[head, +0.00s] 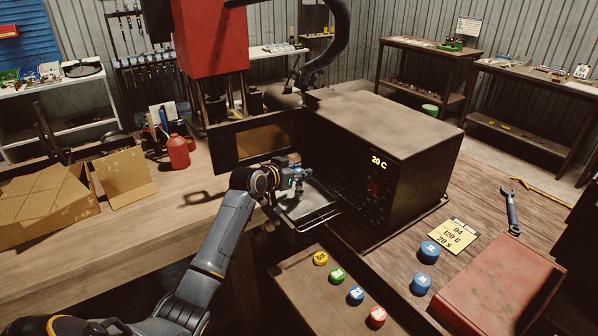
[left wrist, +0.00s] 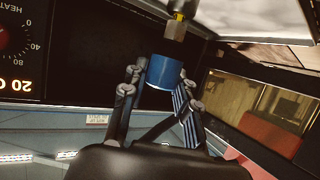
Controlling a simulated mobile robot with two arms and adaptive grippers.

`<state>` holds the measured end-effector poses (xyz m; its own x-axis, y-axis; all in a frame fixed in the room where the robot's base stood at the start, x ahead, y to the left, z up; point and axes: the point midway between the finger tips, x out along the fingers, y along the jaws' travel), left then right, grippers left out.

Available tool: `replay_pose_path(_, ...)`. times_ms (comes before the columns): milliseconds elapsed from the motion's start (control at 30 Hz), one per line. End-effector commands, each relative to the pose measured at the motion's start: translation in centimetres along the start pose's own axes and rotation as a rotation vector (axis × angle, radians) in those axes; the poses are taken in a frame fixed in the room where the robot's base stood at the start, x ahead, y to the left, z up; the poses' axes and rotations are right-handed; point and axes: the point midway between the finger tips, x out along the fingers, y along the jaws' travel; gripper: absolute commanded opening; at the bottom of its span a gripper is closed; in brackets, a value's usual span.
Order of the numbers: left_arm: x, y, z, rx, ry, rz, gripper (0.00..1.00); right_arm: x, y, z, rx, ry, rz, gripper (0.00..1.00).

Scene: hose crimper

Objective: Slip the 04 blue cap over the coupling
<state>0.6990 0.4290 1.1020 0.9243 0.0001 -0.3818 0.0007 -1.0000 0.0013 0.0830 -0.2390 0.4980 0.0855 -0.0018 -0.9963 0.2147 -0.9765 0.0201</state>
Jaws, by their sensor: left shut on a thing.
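My left gripper (head: 298,177) is at the front of the oven, above the metal tray. In the left wrist view my left gripper (left wrist: 160,92) is shut on a blue cap (left wrist: 164,71), with a finger on each side of it. A brass-coloured coupling (left wrist: 178,24) on a metal stem shows just beyond the cap's top, slightly to its right. A small dark gap shows between cap and coupling, so they look apart. I cannot read a number on the held cap. My right gripper is not in view.
The dark oven (head: 408,165) reads 20 C, its door (head: 255,145) open at left. A tray (head: 318,218) sticks out in front. Yellow, green, blue (head: 356,294) and red discs lie on a board. Two blue caps (head: 429,252), a note (head: 454,236) and a red box (head: 488,285) lie right.

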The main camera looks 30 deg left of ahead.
Motion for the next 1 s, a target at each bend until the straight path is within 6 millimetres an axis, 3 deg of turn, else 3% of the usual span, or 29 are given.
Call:
replay_pose_path(500,1.3,0.0,3.0,0.001,-0.001,0.001,0.17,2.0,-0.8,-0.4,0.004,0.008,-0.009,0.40)
replay_pose_path(1000,1.6,0.0,3.7,0.001,0.000,0.000,0.17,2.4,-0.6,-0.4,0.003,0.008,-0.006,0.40)
